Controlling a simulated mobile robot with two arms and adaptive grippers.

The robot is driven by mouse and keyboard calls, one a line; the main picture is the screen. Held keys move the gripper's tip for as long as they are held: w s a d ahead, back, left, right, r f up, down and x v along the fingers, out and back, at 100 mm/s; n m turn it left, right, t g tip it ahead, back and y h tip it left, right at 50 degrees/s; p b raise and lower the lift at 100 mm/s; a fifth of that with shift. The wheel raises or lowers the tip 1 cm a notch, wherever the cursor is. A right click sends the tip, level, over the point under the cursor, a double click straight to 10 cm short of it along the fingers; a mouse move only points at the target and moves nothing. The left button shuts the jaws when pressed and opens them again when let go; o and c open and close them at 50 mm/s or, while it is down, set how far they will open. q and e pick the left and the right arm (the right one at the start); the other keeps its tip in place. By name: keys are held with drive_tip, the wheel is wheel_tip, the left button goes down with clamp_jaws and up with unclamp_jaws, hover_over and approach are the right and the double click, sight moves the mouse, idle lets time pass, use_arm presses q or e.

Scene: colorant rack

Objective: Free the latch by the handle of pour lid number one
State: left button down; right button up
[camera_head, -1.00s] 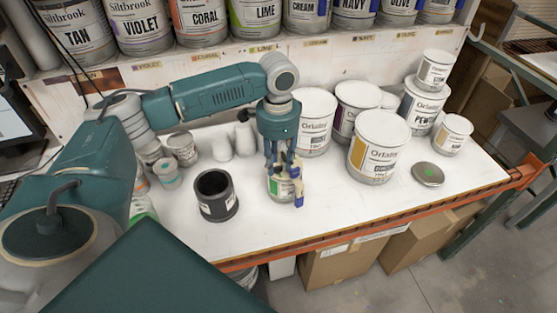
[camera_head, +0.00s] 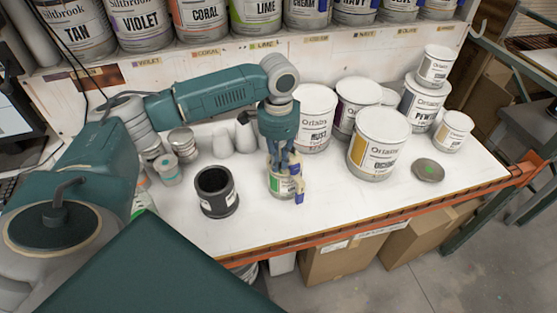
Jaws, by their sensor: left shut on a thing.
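My left gripper (camera_head: 287,165) comes down from above onto a small can with a green and white label (camera_head: 280,188) on the bench. It is shut on the pour lid at the top of that can. A cream and blue part of the pour lid (camera_head: 298,185) shows at the can's right side. The gripper's fingers hide most of the lid, and the latch cannot be made out. The lid's number cannot be read. My right gripper is not in view.
A black open pot (camera_head: 216,193) stands left of the can. Large white tubs (camera_head: 376,147) stand to the right and behind. A grey round lid (camera_head: 428,170) lies at the right. The bench's orange front edge (camera_head: 390,212) is close. Colorant cans line the shelf (camera_head: 210,50).

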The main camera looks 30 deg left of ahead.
sight(279, 164)
use_arm(q)
drive_tip(key=c, duration=1.7)
unclamp_jaws()
drive_tip(key=shift+c, duration=0.2)
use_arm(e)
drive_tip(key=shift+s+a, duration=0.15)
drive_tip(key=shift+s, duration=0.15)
use_arm(q)
wheel_tip(279, 164, up, 12)
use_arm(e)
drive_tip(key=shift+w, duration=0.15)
